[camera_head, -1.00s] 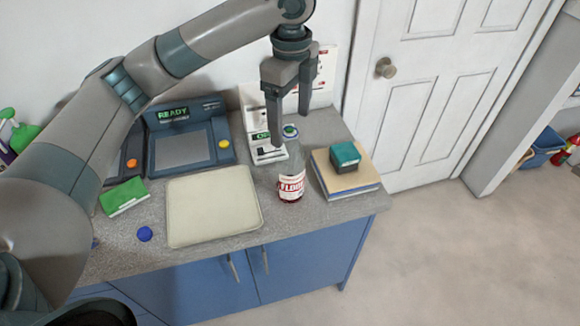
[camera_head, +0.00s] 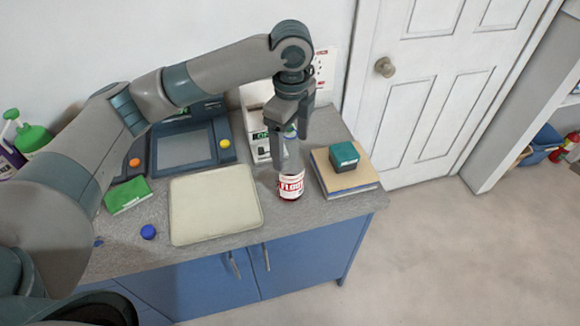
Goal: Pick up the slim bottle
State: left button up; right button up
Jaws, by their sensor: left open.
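The slim bottle (camera_head: 291,187) stands upright near the front right of the counter. It has a white label with red letters and a dark red base; its upper part looks clear and is partly hidden by my gripper. My left gripper (camera_head: 291,152) comes down from above, open, with its fingers pointing down around or just in front of the bottle's upper part. I cannot tell whether the fingers touch it. My right gripper is not in view.
A dark green box (camera_head: 344,156) sits on stacked books (camera_head: 347,181) right of the bottle. A cream pad (camera_head: 215,205) lies to its left. A white device (camera_head: 256,125) and a blue-grey console (camera_head: 185,145) stand behind. A green box (camera_head: 127,195) and blue cap (camera_head: 148,232) lie farther left.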

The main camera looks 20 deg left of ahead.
pick_arm(q)
notch_tip(320, 180, down, 3)
jog(key=shift+s+f+p, duration=0.1)
jog(key=shift+p, duration=0.5)
jog(key=shift+f, duration=0.35)
jog(key=c, duration=1.6)
